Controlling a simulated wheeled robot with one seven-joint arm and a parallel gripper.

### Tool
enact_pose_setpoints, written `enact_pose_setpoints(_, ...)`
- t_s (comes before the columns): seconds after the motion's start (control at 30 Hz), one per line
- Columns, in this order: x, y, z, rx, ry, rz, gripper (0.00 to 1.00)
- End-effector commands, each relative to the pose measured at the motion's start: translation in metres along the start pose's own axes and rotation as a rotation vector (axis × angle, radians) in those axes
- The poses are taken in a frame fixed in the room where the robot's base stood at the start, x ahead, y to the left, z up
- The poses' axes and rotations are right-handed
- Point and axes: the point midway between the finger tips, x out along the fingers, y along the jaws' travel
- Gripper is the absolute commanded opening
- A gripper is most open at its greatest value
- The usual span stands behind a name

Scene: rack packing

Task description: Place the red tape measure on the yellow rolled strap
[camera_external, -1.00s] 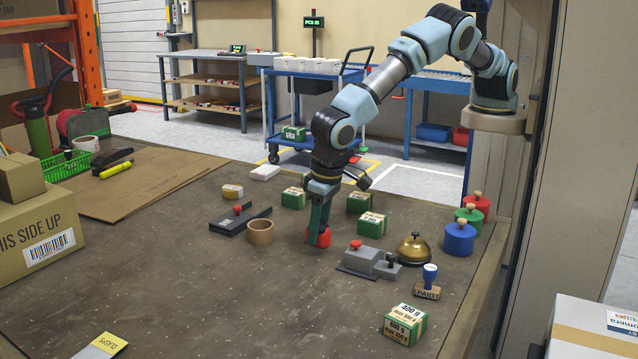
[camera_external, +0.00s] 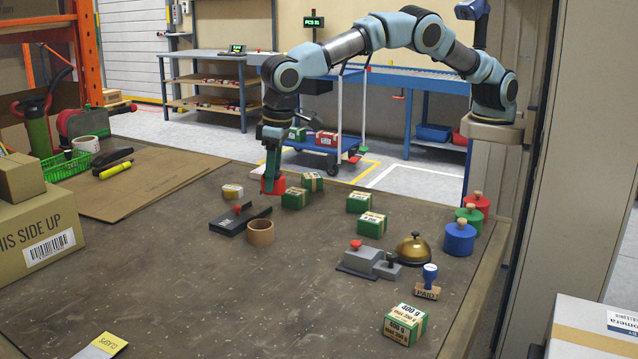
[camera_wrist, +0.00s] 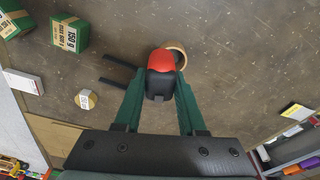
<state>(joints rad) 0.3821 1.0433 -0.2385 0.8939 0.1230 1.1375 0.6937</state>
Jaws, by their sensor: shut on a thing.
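The red tape measure (camera_external: 280,186), red with a black part, is between the fingers of my gripper (camera_external: 272,172). In the wrist view, my gripper (camera_wrist: 160,92) is shut on the tape measure (camera_wrist: 161,62). A small round roll, yellowish with a white label (camera_external: 232,191), which looks like the yellow rolled strap, lies on the table left of my gripper. It also shows in the wrist view (camera_wrist: 86,99), left of the fingers and apart from the tape measure. Its top appears bare.
A white flat box (camera_wrist: 22,82) lies beyond the roll.

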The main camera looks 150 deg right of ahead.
Motion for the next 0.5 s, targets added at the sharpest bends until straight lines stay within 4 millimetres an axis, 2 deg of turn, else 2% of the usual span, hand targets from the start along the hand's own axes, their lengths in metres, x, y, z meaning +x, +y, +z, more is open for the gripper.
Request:
enact_pose_setpoints(0.03, 0.003, 0.019, -0.027, -0.038, -0.001, -0.009, 0.0)
enact_pose_setpoints(0.2, 0.005, 0.078, -0.095, -0.198, 0.0, -0.035, 0.0)
enact_pose_setpoints(0.3, 0.005, 0.114, -0.127, -0.277, 0.006, -0.05, 0.0)
enact_pose_setpoints(0.5, 0.003, 0.173, -0.169, -0.392, 0.021, -0.069, 0.0)
